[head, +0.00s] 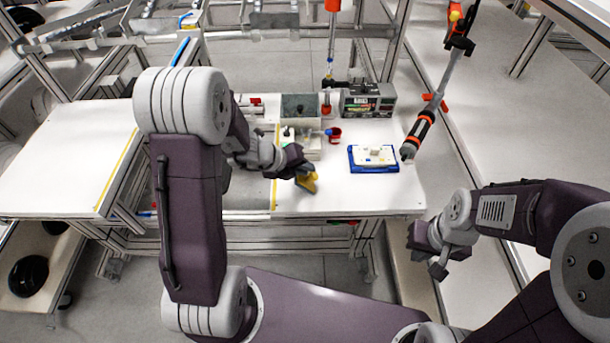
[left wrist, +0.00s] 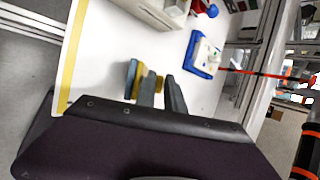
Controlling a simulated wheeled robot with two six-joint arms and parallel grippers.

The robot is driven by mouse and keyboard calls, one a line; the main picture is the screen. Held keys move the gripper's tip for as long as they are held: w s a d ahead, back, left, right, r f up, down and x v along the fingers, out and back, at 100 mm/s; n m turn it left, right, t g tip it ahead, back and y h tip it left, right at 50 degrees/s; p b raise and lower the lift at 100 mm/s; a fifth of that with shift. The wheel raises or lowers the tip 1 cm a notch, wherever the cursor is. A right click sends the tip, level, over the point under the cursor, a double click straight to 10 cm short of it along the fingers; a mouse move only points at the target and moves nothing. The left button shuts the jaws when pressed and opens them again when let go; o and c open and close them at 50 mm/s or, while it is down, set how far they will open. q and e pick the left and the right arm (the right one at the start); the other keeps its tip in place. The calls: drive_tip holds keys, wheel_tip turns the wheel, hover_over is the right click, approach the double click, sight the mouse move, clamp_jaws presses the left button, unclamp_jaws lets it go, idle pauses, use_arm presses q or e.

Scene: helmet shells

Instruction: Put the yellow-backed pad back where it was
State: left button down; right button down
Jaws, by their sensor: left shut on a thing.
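My left gripper (head: 302,174) is low over the front part of the white table, shut on the yellow-backed pad (head: 309,183). In the left wrist view the pad's yellow (left wrist: 158,86) shows between the two grey fingers (left wrist: 162,92). A second blue-grey and yellow piece (left wrist: 132,78) shows just left of the fingers; I cannot tell whether it lies on the table. A blue tray (head: 374,171) with white contents lies to the right of the gripper and also shows in the left wrist view (left wrist: 194,66). My right gripper (head: 440,262) hangs off the table's right side; its jaw opening is unclear.
A tool with orange bands (head: 421,127) hangs at the right. White table surface (head: 345,195) is clear in front of the tray.

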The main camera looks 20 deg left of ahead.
sight(307, 177)
use_arm(q)
wheel_tip(307, 177, down, 2)
drive_tip(key=shift+s+f+b, duration=0.1)
drive_tip(key=shift+f+b, duration=0.1)
drive_tip(key=shift+b, duration=0.1)
drive_tip(key=shift+s+d+f, duration=0.1)
drive_tip(key=shift+s+f, duration=0.15)
drive_tip(key=shift+f, duration=0.05)
drive_tip(key=c, duration=1.1)
unclamp_jaws()
drive_tip(key=shift+w+f, duration=0.1)
drive_tip(key=shift+o, duration=0.2)
